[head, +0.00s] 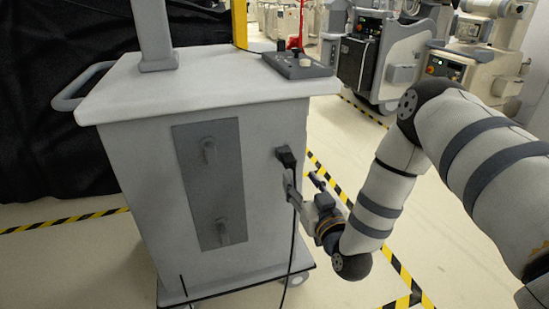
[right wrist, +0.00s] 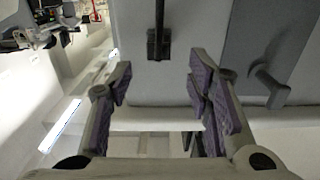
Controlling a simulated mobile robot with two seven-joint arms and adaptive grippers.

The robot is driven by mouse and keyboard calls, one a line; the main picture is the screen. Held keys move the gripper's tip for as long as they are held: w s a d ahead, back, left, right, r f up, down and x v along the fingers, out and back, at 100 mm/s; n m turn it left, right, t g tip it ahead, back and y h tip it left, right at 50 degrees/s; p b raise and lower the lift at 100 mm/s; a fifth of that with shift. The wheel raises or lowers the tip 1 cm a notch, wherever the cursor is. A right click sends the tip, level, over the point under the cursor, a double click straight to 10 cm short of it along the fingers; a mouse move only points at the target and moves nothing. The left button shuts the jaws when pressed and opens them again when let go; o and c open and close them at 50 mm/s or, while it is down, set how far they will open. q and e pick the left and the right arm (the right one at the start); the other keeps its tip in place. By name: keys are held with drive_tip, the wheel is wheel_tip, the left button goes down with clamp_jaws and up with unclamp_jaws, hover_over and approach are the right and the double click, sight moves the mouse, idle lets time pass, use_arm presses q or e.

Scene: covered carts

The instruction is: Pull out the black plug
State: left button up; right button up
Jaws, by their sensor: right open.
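The black plug (head: 286,157) sits in the front face of the grey cart (head: 265,190), near its right edge. A black cable hangs from it down to the floor. My right gripper (head: 303,183) is open and empty, just below and to the right of the plug. In the right wrist view the plug (right wrist: 158,45) lies ahead of the gap between the open fingers (right wrist: 158,77), with its cable running to the top edge. The fingers do not appear to touch it. My left gripper is not in view.
A dark grey panel (head: 187,170) with two handles is on the cart face, left of the plug. A control box (head: 298,65) sits on the cart top. Striped tape (head: 400,270) marks the floor.

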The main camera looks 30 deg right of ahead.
sight(292, 164)
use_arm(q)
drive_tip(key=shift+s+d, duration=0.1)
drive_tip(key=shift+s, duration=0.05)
use_arm(e)
drive_tip(key=shift+s+d, duration=0.1)
drive_tip(key=shift+s, duration=0.1)
drive_tip(key=b+x, duration=0.2)
drive_tip(key=x, duration=0.5)
drive_tip(key=shift+w+f+b, duration=0.1)
drive_tip(key=shift+w+b, duration=0.25)
drive_tip(key=shift+b, duration=0.05)
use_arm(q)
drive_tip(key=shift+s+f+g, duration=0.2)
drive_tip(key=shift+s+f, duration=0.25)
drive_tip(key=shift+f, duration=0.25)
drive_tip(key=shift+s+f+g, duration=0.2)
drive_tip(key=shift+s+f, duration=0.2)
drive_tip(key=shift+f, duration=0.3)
use_arm(e)
drive_tip(key=shift+w+d, duration=0.15)
drive_tip(key=shift+w, duration=0.55)
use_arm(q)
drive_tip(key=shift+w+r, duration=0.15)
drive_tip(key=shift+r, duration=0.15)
